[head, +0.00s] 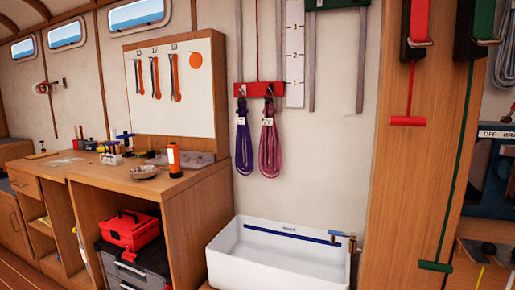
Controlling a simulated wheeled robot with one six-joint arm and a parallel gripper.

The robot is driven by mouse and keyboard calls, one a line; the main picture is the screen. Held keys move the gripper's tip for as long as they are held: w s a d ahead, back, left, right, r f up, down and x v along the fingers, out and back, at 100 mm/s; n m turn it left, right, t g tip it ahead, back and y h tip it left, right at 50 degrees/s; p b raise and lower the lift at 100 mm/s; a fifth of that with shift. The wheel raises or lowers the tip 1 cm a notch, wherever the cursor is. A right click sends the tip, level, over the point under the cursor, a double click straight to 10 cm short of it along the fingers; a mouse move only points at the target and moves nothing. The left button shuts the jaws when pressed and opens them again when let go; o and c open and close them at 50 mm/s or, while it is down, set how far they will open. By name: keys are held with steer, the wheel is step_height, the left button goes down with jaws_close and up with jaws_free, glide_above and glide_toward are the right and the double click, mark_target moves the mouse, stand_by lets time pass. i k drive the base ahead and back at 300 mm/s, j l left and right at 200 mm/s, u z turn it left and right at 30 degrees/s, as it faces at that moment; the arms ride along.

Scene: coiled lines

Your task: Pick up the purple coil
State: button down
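The purple coil (244,145) hangs in the head view from the left hook of a red rack (259,90) on the pale wall. It is a long narrow loop with a small white tag near its top. A pink coil (269,146) with a similar tag hangs close beside it from the right hook. My gripper does not show in the head view.
A white sink (280,256) with a tap stands below the coils. A wooden workbench (130,190) with an orange cylinder (173,160) and a bowl is to the left. A wooden post (415,160) stands to the right.

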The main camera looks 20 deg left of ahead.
mark_target(243, 130)
steer(key=i+u, duration=0.15)
steer(key=i, duration=0.4)
steer(key=i+u, duration=0.2)
steer(key=i, duration=0.3)
steer(key=i+l+u, duration=0.15)
steer(key=i, duration=0.4)
steer(key=i+l+u, duration=0.2)
steer(key=i, duration=0.3)
